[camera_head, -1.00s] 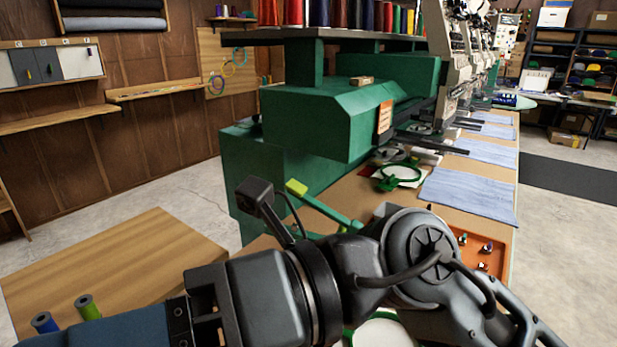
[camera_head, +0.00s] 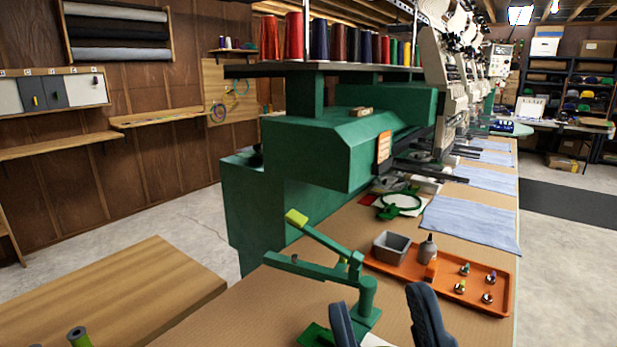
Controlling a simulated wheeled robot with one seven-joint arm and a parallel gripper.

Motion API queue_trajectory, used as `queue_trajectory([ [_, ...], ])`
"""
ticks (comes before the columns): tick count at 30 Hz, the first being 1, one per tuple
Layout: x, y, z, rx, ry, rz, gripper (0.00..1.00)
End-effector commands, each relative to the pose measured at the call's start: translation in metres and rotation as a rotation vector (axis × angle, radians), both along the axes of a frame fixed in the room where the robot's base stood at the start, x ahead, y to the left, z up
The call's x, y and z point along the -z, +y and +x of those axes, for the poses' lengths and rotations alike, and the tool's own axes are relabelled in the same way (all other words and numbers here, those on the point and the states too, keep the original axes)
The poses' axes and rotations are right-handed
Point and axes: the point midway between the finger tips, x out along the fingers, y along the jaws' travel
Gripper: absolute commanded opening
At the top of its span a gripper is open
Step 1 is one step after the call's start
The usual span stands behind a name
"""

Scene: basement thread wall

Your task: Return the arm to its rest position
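Two dark slate-grey upright prongs of my arm (camera_head: 428,317) rise at the bottom edge, a little right of centre. They stand apart, and nothing is held between them. A green jointed stand (camera_head: 362,298) with a yellow tip is just behind the prongs.
An orange tray (camera_head: 497,297) with a grey bin (camera_head: 391,246) and small items lies on the worktop right of the stand. A green embroidery machine (camera_head: 320,150) stands behind. A wooden table (camera_head: 120,290) with a green spool (camera_head: 78,338) is at left. Floor between shows clear.

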Motion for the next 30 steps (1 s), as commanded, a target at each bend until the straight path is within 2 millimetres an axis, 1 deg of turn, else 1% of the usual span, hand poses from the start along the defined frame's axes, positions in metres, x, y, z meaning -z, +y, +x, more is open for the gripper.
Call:
queue_trajectory([
  [1,0.017,-0.009,-0.004,0.011,0.079,0.03,0.38],
  [5,0.061,-0.034,-0.016,0.042,0.271,0.093,0.38],
  [6,0.074,-0.041,-0.022,0.052,0.329,0.109,0.38],
  [8,0.095,-0.052,-0.032,0.066,0.417,0.13,0.38],
  [9,0.108,-0.059,-0.039,0.076,0.477,0.142,0.38],
  [11,0.129,-0.071,-0.052,0.089,0.564,0.156,0.38],
  [12,0.141,-0.078,-0.062,0.1,0.621,0.164,0.38],
  [14,0.16,-0.089,-0.078,0.114,0.708,0.172,0.38],
  [15,0.172,-0.097,-0.089,0.124,0.767,0.175,0.38],
  [17,0.188,-0.109,-0.107,0.138,0.851,0.177,0.38],
  [18,0.198,-0.116,-0.119,0.148,0.907,0.177,0.38],
  [21,0.219,-0.135,-0.15,0.17,1.033,0.172,0.38],
  [24,0.231,-0.151,-0.174,0.188,1.131,0.16,0.38],
  [27,0.239,-0.162,-0.191,0.199,1.195,0.151,0.38],
  [30,0.242,-0.168,-0.2,0.207,1.23,0.146,0.38],
])
